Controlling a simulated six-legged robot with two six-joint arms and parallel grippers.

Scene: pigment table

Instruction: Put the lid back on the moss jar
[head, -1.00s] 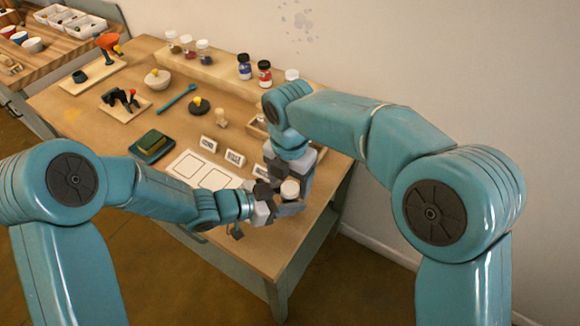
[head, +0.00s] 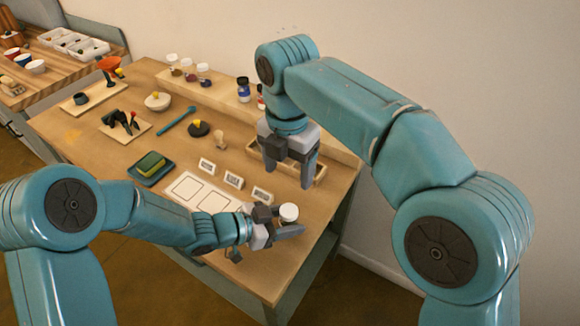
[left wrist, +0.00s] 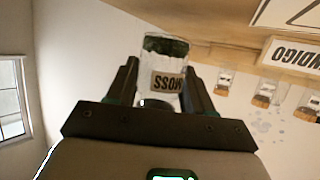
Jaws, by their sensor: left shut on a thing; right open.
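My left gripper (head: 284,222) is shut on the moss jar, above the table's front right part. In the left wrist view the clear jar (left wrist: 166,62) is between the fingers, its "MOSS" label upside down and green pigment at the picture's upper end. The jar's lid end is hidden in the left wrist view. My right gripper (head: 289,174) is open and empty, pointing down behind the jar and apart from it.
A wooden tray (head: 321,172) lies under my right gripper. Name cards (head: 233,180) and a white sheet (head: 186,190) lie left of it. A green sponge on a dark dish (head: 143,177) is farther left. Jars (head: 204,74) stand on the back ledge, against the wall.

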